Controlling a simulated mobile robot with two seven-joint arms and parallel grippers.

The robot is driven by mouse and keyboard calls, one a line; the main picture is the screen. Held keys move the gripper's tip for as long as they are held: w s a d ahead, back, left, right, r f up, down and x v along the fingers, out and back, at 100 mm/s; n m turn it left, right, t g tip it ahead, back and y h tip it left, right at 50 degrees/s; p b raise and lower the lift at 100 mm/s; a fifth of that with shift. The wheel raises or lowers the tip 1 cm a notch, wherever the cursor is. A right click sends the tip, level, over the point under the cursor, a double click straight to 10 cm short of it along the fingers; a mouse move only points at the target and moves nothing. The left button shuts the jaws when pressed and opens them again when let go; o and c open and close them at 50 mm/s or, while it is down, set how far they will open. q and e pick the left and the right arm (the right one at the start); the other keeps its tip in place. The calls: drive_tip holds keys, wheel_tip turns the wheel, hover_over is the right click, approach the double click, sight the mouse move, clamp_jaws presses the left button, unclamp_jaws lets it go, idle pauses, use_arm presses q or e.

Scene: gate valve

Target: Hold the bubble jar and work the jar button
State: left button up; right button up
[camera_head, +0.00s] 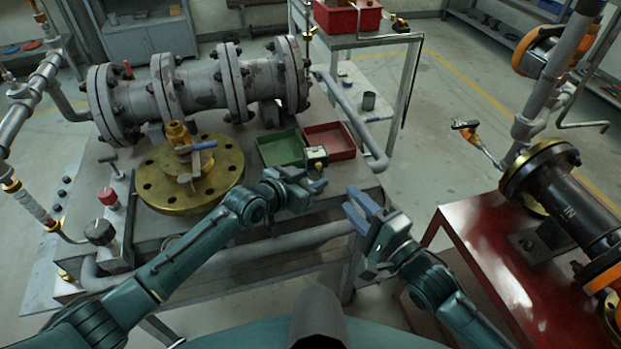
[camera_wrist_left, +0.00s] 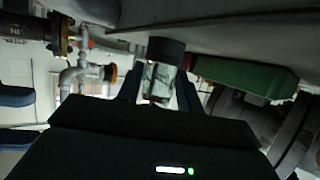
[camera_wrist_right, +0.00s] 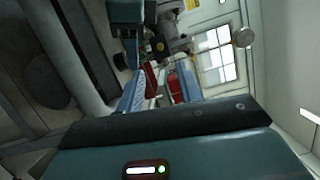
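The bubble jar (camera_head: 316,154) is a small dark-ended jar with a yellow spot, seen near the front right corner of the grey bench. In the left wrist view its black end (camera_wrist_left: 166,50) and glassy body (camera_wrist_left: 162,80) show between the fingers. My left gripper (camera_head: 318,178) is at the jar with its fingers spread on either side; contact is not clear. In the right wrist view the yellow spot (camera_wrist_right: 159,46) faces my camera. My right gripper (camera_head: 362,211) is open and empty, to the right of and nearer than the jar.
Green tray (camera_head: 281,148) and red tray (camera_head: 329,141) lie just behind the jar. A brass flange (camera_head: 191,172) and grey pipe assembly (camera_head: 200,88) fill the bench (camera_head: 345,187). A red table (camera_head: 490,262) with a dark valve pipe stands right. Bare floor lies between.

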use_arm(q)
drive_tip(key=c, duration=0.5)
use_arm(e)
drive_tip(key=shift+c, duration=0.2)
use_arm(q)
drive_tip(key=shift+c, duration=0.2)
use_arm(e)
clamp_jaws()
idle(1.0)
